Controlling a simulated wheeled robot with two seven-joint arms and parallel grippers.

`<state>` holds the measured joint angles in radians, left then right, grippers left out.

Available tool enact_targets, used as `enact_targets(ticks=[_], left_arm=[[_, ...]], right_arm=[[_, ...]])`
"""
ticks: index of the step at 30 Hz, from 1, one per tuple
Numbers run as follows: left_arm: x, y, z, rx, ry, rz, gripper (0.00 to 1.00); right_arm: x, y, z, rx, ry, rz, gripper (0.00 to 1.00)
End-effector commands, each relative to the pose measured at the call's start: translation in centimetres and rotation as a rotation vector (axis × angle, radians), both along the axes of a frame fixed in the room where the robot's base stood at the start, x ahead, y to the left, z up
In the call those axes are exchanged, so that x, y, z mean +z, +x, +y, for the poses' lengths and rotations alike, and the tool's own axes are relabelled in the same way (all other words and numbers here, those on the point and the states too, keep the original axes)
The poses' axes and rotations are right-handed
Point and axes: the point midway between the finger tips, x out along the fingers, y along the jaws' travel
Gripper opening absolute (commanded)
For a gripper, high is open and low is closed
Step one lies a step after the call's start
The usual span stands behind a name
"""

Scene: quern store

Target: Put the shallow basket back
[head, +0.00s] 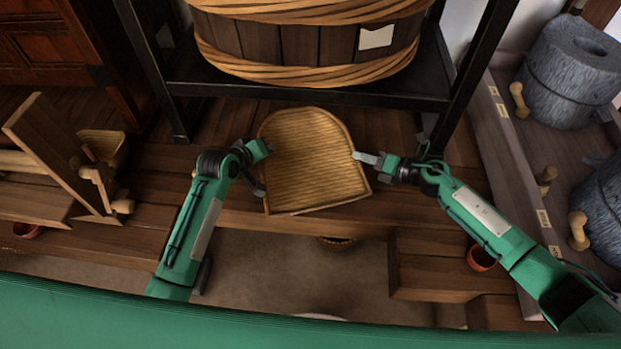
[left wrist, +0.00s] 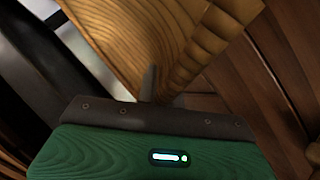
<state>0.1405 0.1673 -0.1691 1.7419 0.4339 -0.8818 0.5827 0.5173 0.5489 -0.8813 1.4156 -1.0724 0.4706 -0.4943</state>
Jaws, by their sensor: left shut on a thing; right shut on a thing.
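The shallow basket (head: 311,160) is a tan woven scoop shape with a raised rim, rounded at the far end and straight at the near end. It lies between my two grippers in the head view, over the wooden boards below the black rack. My left gripper (head: 264,168) is shut on its left rim. My right gripper (head: 358,158) is shut on its right rim. In the left wrist view the basket (left wrist: 150,35) fills the upper middle, with a finger against it. I cannot tell whether the basket touches the boards.
A black rack (head: 300,94) holding a large banded wooden tub (head: 300,42) stands just behind. Grey millstones (head: 570,75) sit on a shelf at right. A wooden contraption (head: 60,165) stands at left. Small reddish pots (head: 481,258) are below the boards' edge.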

Motion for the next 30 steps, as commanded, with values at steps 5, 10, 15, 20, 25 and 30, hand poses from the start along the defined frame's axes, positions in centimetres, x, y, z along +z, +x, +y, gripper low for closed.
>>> enact_targets(ticks=[5,10,15,20,25,30], left_arm=[[-1.01,0.00,0.06,0.001,-0.001,0.000,0.00],[-1.22,0.00,0.11,0.002,0.001,0.001,0.00],[-1.33,-0.01,0.15,0.002,0.001,0.002,0.00],[-1.42,-0.01,0.14,0.002,0.001,0.002,0.29],[-1.42,-0.01,0.08,0.001,0.001,0.001,0.32],[-1.44,0.00,0.05,0.001,0.001,0.001,0.65]], right_arm=[[-1.22,-0.08,0.12,-0.003,0.004,0.004,0.00],[-1.46,-0.12,0.17,-0.004,0.005,0.005,0.00],[-1.60,-0.14,0.21,-0.005,0.005,0.006,0.00],[-1.73,-0.24,0.31,-0.003,0.006,0.008,0.28],[-1.75,-0.32,0.44,0.001,0.007,0.008,0.28],[-1.77,-0.34,0.47,0.001,0.007,0.009,0.28]])
